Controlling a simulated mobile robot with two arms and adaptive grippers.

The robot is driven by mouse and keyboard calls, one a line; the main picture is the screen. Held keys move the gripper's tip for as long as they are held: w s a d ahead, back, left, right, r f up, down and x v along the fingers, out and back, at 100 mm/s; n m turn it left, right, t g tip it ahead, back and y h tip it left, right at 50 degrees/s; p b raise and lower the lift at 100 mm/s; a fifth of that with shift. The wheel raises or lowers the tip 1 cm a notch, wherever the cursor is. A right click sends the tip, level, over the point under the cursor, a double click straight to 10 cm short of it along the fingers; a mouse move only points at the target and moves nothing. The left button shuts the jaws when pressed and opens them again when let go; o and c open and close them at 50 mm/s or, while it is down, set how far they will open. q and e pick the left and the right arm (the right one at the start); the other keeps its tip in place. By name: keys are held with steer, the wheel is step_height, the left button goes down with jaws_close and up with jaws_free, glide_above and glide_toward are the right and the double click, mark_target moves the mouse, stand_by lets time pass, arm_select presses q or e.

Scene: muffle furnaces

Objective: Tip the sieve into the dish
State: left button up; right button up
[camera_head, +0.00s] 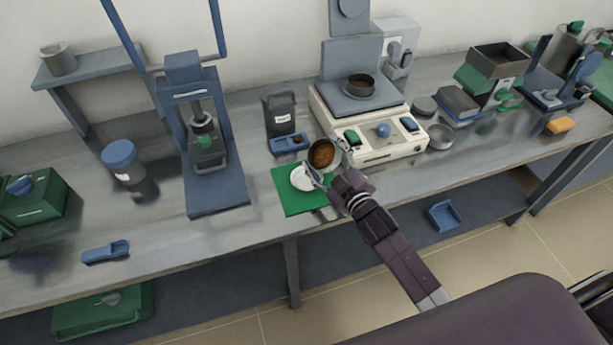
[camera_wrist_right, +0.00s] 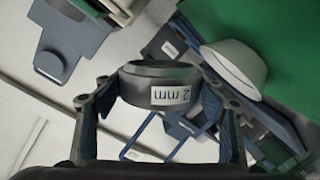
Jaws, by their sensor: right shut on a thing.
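The sieve (camera_head: 322,153) is a small round dark cup with brown grains inside. It also shows in the right wrist view (camera_wrist_right: 160,72), with a "2 mm" label on its wall. My right gripper (camera_head: 330,166) is shut on the sieve and holds it up near the dish; the exact height is hard to tell. The dish (camera_head: 302,178) is white and shallow and sits on a green mat (camera_head: 288,201). In the right wrist view the dish (camera_wrist_right: 236,66) is to the right of the sieve. No grains can be made out in the dish. My left gripper is not in view.
A white machine (camera_head: 375,150) with a dark pan (camera_head: 359,85) on top stands just right of the sieve. A small blue tray (camera_head: 289,143) and a dark labelled container (camera_head: 281,113) are behind. A blue press (camera_head: 207,150) stands left. The bench front left of the mat is mostly clear.

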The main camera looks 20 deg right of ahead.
steer(key=shift+a+r+n, duration=0.2)
steer(key=shift+r+n, duration=0.1)
steer(key=shift+n, duration=0.4)
steer(key=shift+a+r+n+t+h, duration=0.2)
steer(key=shift+n+t+h, duration=0.1)
steer(key=shift+n, duration=0.4)
steer(key=shift+s+a+r+n, duration=0.15)
steer(key=shift+r+n, duration=0.05)
steer(key=shift+n, duration=0.6)
